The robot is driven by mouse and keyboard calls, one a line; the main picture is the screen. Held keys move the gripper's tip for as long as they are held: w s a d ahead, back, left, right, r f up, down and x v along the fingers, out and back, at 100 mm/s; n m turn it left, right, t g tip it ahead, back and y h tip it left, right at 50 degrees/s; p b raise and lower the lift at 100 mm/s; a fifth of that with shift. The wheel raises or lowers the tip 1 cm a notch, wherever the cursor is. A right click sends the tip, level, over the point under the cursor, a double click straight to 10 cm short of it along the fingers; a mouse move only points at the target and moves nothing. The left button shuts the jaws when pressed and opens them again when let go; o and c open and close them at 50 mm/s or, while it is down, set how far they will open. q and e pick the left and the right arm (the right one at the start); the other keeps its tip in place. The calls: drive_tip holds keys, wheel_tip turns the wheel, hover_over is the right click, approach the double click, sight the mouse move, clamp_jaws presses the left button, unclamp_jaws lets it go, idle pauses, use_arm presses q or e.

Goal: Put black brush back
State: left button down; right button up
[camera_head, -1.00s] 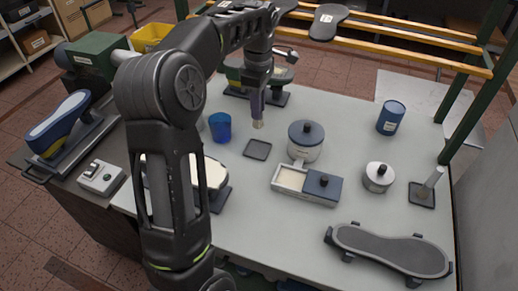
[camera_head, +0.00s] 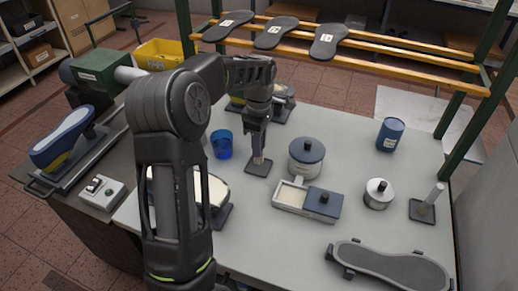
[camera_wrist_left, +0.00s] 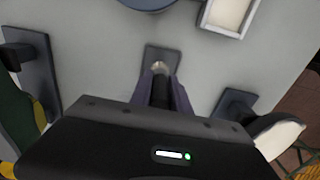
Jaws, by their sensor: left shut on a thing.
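My left gripper (camera_head: 258,143) is shut on the black brush. The brush points down, and its pale tip (camera_head: 257,160) shows below the fingers. In the left wrist view the black handle (camera_wrist_left: 160,92) sits between the two fingers. The tip is over the small dark square pad (camera_head: 259,169), which also shows in the left wrist view (camera_wrist_left: 166,53). I cannot tell whether the tip touches the pad. Most of the handle is hidden by the gripper. My right gripper is not in view.
A blue cup (camera_head: 221,144) stands left of the pad, and a lidded grey pot (camera_head: 306,158) stands right of it. A two-part tray (camera_head: 290,195) lies in front of the pot. A light post on a dark base (camera_head: 423,211) stands far right.

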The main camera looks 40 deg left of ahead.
use_arm(q)
drive_tip(key=shift+f, duration=1)
drive_tip(key=shift+f, duration=0.15)
drive_tip(key=c, duration=1.2)
unclamp_jaws()
drive_tip(key=shift+c, duration=0.2)
wheel_tip(320, 180, up, 12)
drive_tip(key=shift+r+b, duration=0.15)
drive_tip(key=shift+b, duration=0.25)
